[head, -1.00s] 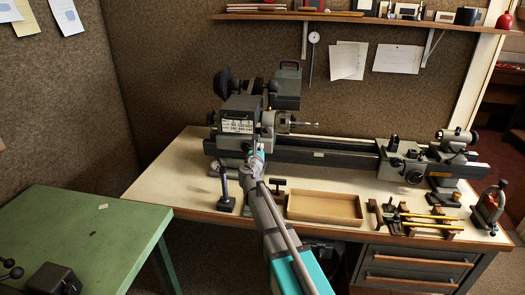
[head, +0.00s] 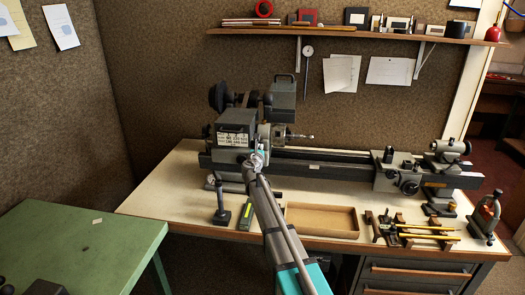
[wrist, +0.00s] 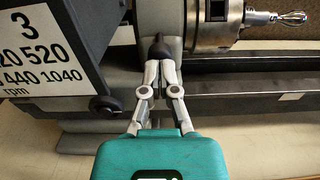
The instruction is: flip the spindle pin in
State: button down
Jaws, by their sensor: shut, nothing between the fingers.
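The lathe headstock (head: 236,150) stands at the left end of the lathe, with the chuck (wrist: 212,12) on its right. My gripper (wrist: 161,52) is shut and empty at the headstock's front face, left of the chuck; in the head view it (head: 257,160) is small. A dark knob (wrist: 158,47), perhaps the spindle pin, shows right at its fingertips. Whether they touch it I cannot tell. A second black knob (wrist: 106,107) sits lower left, under the speed plate (wrist: 35,50). In the head view my arm's end hides the pin area.
A tool (wrist: 285,18) projects from the chuck to the right. The lathe bed (head: 320,164) runs right to the carriage (head: 397,173). A shallow wooden tray (head: 320,233) and a lever stand (head: 221,205) are on the bench in front. A green table (head: 70,250) stands at left.

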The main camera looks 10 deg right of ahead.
jog(key=shift+x, duration=1.1)
jog(key=shift+s, duration=0.1)
jog(key=v, duration=1.4)
jog(key=shift+d, duration=0.1)
